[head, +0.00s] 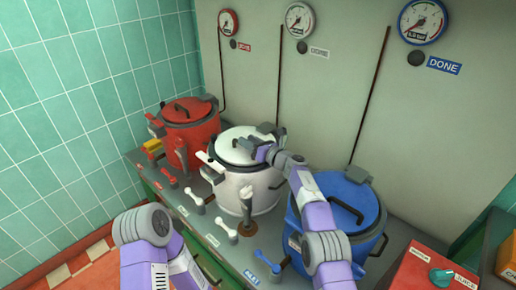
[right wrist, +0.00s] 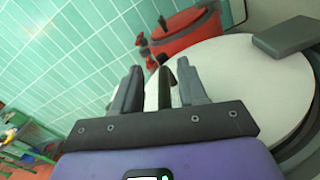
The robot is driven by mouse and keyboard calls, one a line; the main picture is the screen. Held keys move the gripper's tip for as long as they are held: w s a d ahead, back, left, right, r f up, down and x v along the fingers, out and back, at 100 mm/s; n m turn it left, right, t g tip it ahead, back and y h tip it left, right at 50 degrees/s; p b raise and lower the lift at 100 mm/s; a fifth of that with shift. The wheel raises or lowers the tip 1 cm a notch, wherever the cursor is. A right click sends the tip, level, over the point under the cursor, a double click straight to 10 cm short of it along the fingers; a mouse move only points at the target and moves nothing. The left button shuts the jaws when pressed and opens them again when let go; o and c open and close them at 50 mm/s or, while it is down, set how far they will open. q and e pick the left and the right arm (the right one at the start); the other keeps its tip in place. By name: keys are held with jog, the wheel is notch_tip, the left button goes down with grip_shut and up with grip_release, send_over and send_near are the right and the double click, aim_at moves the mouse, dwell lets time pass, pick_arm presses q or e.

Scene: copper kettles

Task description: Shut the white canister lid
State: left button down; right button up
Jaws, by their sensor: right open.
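The white canister (head: 240,188) stands in the middle of a row of three. Its round white lid (head: 232,143) lies over its top; I cannot tell whether it is fully down. The lid also shows in the right wrist view (right wrist: 232,82). My right gripper (head: 259,152) is at the lid's right side, partly covering it. In the right wrist view the gripper (right wrist: 158,78) is open, with a dark upright handle (right wrist: 166,88) between its two fingers; contact is unclear. My left arm enters at lower left, its gripper out of view.
A red canister (head: 190,128) stands to the left and a blue canister (head: 335,205) to the right, close by. Three gauges (head: 299,18) hang on the wall behind. A red box with a knob (head: 432,275) is at lower right.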

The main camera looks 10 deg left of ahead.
jog(key=shift+s+d, duration=0.3)
jog(key=shift+d, duration=0.15)
jog(key=shift+s+d+b, duration=0.3)
jog(key=shift+s+b, duration=0.15)
jog(key=shift+b, duration=0.05)
jog(key=shift+v, duration=2.4)
jog(key=shift+s, duration=0.1)
